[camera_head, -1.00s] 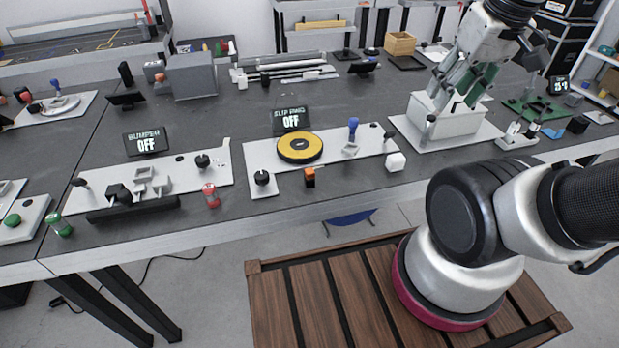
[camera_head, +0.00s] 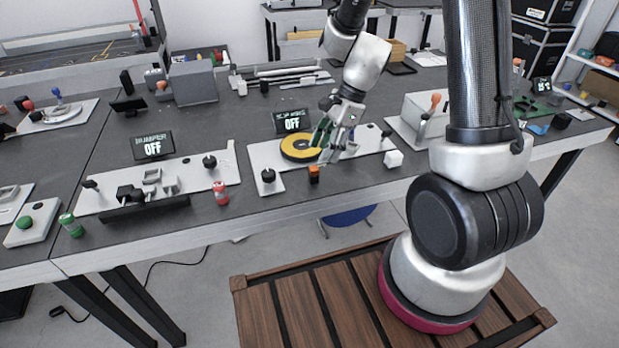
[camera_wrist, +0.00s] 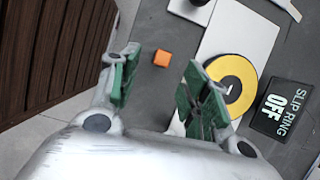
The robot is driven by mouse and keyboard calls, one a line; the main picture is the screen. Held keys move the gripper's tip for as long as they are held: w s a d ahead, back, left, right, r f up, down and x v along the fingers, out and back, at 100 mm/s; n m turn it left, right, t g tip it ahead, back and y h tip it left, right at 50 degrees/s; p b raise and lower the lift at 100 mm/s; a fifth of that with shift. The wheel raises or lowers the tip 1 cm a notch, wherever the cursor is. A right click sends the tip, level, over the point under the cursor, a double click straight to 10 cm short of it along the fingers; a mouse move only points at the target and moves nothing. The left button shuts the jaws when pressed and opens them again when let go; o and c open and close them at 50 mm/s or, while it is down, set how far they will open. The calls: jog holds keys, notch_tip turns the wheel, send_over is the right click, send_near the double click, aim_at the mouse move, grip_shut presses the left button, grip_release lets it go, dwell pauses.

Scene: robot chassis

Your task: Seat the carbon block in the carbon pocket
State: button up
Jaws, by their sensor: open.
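A small block (camera_head: 314,174), orange on top with dark sides, is the likely carbon block. It stands on the grey bench at the front edge of the white slip ring board (camera_head: 262,157). In the wrist view its orange top (camera_wrist: 162,58) shows between my fingers, beyond their tips. My gripper (camera_head: 336,150) is open and empty, with green finger pads, above the board and to the right of the block in the head view. It also shows in the wrist view (camera_wrist: 160,72). I cannot make out the carbon pocket; my gripper hides part of the board.
A yellow disc (camera_head: 297,148) lies on the board, with a black knob (camera_head: 268,176) at the left. A display (camera_head: 292,122) reading "SLIP RING OFF" stands behind. A white cube (camera_head: 393,159) is to the right. Bare bench lies around the block.

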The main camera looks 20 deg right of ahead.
aim_at(314, 168)
jog(key=shift+m, duration=0.4)
jog(key=x, duration=0.7)
jog(key=shift+w+a+f, duration=0.15)
jog(key=shift+w+f, duration=0.05)
jog(key=shift+f, duration=0.2)
grip_shut()
jog(key=shift+r, duration=0.1)
